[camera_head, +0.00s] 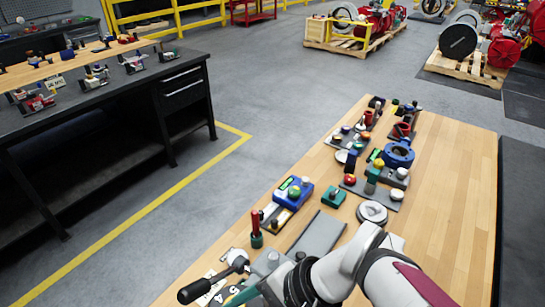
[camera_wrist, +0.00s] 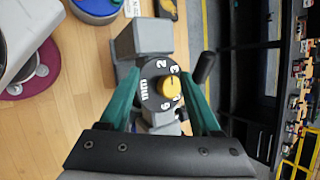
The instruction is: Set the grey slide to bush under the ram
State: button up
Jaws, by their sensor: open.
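My gripper (camera_wrist: 165,92) is open. In the wrist view its two green fingers stand on either side of a round black dial (camera_wrist: 150,92) marked "mm" and numbers. A yellow knob (camera_wrist: 170,87) sits on the dial, between the fingers; I cannot tell whether they touch anything. A grey block (camera_wrist: 150,37) is beside the dial, and a black handle (camera_wrist: 204,67) is just right of the fingers. In the head view the black lever handle (camera_head: 194,291) shows at the bottom, and my arm hides most of this fixture. I cannot clearly identify the slide, bush or ram.
A flat grey plate (camera_head: 318,233), a red-handled tool (camera_head: 256,222) and a blue box (camera_head: 293,193) are near my arm. Several small fixtures crowd the bench's left side farther back. The wooden bench top (camera_head: 455,190) is clear on the right.

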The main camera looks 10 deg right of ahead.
jog(key=s+d+f+n+g+h, duration=0.1)
jog(key=s+d+n+h, duration=0.4)
jog(key=s+d+h, duration=0.1)
jog(key=w+r+n+t, duration=0.1)
jog(key=w+r+t, duration=0.6)
jog(key=w+r, duration=0.15)
jog(key=n+g+h, duration=0.1)
jog(key=n+g, duration=0.6)
jog(key=n, duration=0.6)
send_over(301, 254)
notch_tip(301, 254, down, 12)
notch_tip(301, 254, down, 15)
jog(key=shift+r, duration=0.1)
jog(key=shift+f, duration=0.5)
